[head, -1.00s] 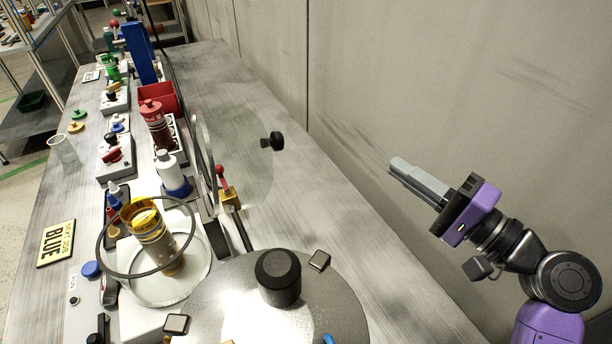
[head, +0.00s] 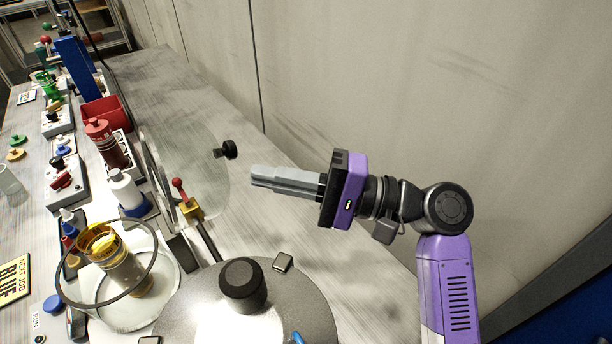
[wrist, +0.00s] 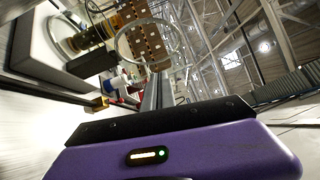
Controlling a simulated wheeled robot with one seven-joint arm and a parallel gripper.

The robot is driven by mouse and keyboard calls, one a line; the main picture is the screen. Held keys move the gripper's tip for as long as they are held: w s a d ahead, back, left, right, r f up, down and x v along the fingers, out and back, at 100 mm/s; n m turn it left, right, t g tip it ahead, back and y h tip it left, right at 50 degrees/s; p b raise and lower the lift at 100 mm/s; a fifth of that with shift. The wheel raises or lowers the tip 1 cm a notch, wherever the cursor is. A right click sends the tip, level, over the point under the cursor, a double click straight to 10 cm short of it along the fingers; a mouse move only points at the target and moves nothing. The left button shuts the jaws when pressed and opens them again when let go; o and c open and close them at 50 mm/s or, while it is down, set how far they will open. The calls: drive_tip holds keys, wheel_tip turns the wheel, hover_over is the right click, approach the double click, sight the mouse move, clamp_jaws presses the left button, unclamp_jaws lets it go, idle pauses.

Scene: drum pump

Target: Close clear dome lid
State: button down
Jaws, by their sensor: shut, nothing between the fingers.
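The clear dome lid (head: 195,178) stands open and tipped up on its edge, faint and see-through. Its black knob (head: 229,149) points right, toward the wall. A round clear chamber (head: 165,285) with a dark ring above it sits to the lid's lower left, with an amber-capped jar (head: 118,262) inside. My gripper (head: 254,177) is shut and empty. Its tips point left, just right of and slightly below the knob in the head view, with a gap showing. The wrist view shows the shut fingers (wrist: 157,92) and a ring beyond them; the knob is not clear there.
A grey metal cover with a black knob (head: 242,285) fills the front. A red-balled lever on a brass block (head: 190,208) stands beside the lid. A white bottle (head: 126,190) and red bottle (head: 107,143) stand behind. The bench's right strip is clear, bounded by a wall.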

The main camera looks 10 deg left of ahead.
sight(222, 181)
drive_tip(key=shift+s+a+r+p, duration=0.15)
drive_tip(key=shift+s+a+p, duration=0.05)
drive_tip(key=shift+s+a, duration=0.5)
drive_tip(key=shift+s+a+r+p, duration=0.15)
drive_tip(key=shift+s+a, duration=0.3)
drive_tip(key=shift+s, duration=0.3)
drive_tip(key=shift+r, duration=0.15)
